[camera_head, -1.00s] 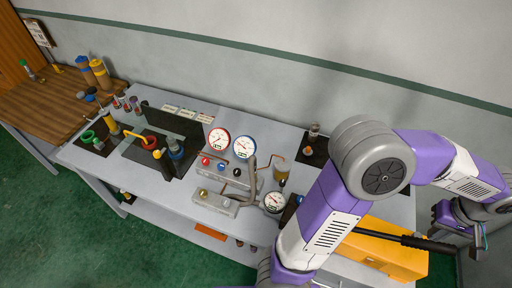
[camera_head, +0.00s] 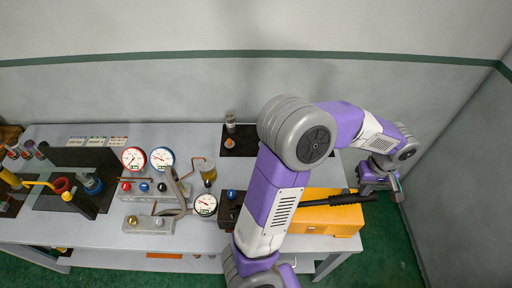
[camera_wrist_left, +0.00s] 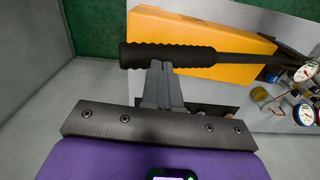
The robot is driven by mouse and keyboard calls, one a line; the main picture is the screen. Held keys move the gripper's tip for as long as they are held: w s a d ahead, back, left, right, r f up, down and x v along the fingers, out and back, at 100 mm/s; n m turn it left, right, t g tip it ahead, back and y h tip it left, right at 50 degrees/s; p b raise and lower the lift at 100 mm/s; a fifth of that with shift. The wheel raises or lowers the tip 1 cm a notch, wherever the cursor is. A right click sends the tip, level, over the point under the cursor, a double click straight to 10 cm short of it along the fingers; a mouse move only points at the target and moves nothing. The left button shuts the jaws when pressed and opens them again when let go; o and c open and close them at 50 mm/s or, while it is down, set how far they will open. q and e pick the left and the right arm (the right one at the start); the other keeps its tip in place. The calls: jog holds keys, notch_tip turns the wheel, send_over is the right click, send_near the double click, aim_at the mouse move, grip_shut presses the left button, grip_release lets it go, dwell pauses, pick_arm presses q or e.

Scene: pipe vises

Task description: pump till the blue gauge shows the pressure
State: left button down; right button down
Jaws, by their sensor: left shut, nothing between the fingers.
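The blue-rimmed gauge (camera_head: 162,158) stands on the bench beside a red-rimmed gauge (camera_head: 133,159). Its needle is too small to read. The blue gauge also shows at the right edge of the left wrist view (camera_wrist_left: 303,115). The yellow pump body (camera_head: 322,222) sits at the bench's right end. Its black lever (camera_head: 340,199) sticks out to the right, with a ribbed grip (camera_wrist_left: 170,56). My left gripper (camera_head: 392,186) is by the grip's end. In the left wrist view its fingers (camera_wrist_left: 160,72) are shut and empty, their tips at the grip; contact is unclear. My right gripper is not visible.
A black-rimmed gauge (camera_head: 205,204), a grey valve block (camera_head: 149,224) and copper pipes stand left of the pump. A vise (camera_head: 75,188) and tools occupy the bench's left part. A wall closes the right side, with green floor (camera_head: 385,245) between.

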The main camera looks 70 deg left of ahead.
aim_at(364, 198)
pick_arm(q)
jog(key=shift+w+f, duration=0.2)
jog(key=shift+f, duration=0.3)
jog(key=shift+s, duration=0.15)
jog(key=shift+w+d+f+b, duration=0.1)
jog(key=shift+w+f+b, duration=0.15)
jog(key=shift+f+b, duration=0.55)
jog(key=shift+w+d+f+b, duration=0.15)
jog(key=shift+w+f+b, duration=0.15)
jog(key=shift+f+b, duration=0.5)
jog(key=shift+w+d+f+b, duration=0.1)
jog(key=shift+w+f+b, duration=0.25)
jog(key=shift+f, duration=0.75)
jog(key=shift+s, duration=0.2)
jog(key=shift+f, duration=0.1)
